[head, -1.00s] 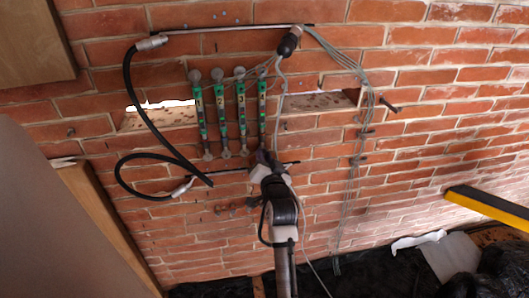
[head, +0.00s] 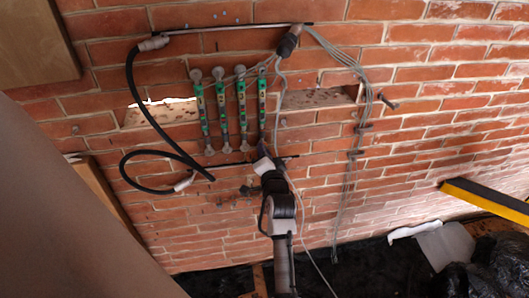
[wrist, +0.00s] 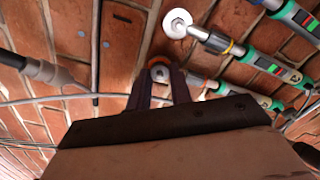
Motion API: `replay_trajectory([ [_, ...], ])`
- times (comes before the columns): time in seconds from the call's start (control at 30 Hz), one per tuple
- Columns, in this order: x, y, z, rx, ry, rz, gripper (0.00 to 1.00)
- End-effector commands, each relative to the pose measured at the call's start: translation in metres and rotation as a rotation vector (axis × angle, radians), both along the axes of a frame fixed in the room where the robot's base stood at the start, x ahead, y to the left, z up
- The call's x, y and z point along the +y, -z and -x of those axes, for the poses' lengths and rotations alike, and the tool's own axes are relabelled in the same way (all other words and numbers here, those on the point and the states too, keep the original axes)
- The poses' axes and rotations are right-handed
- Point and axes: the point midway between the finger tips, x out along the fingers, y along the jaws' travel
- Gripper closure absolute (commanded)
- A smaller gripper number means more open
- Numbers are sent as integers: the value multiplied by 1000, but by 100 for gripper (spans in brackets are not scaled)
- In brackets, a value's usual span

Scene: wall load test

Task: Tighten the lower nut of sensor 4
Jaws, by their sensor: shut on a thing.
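Four green sensors hang upright side by side on the brick wall. Sensor 4 (head: 262,100) is the rightmost in the head view. My gripper (head: 263,150) is at its lower end and hides its lower nut there. In the wrist view my gripper (wrist: 160,82) has its dark fingers on either side of the lower nut (wrist: 160,72), which has an orange ring, and is shut on it. Sensor 4 (wrist: 262,102) runs off to the right in that view. The neighbouring sensor's pale round lower nut (wrist: 177,23) is close by, apart from the fingers.
A black hose (head: 135,100) loops on the left. Grey cables (head: 352,140) hang on the right. A thin horizontal bar (head: 225,163) runs just below the sensors. A yellow-edged beam (head: 485,203) is at the far right. The wall below the sensors is mostly clear.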

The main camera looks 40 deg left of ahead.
Motion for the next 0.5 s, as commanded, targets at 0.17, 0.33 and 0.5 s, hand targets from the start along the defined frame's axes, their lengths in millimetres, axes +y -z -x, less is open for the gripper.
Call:
replay_trajectory([
  [0.17,-1,3,0,4,1,3,100],
  [0.33,-1,2,0,4,0,3,61],
  [0.5,0,1,0,1,0,2,57],
])
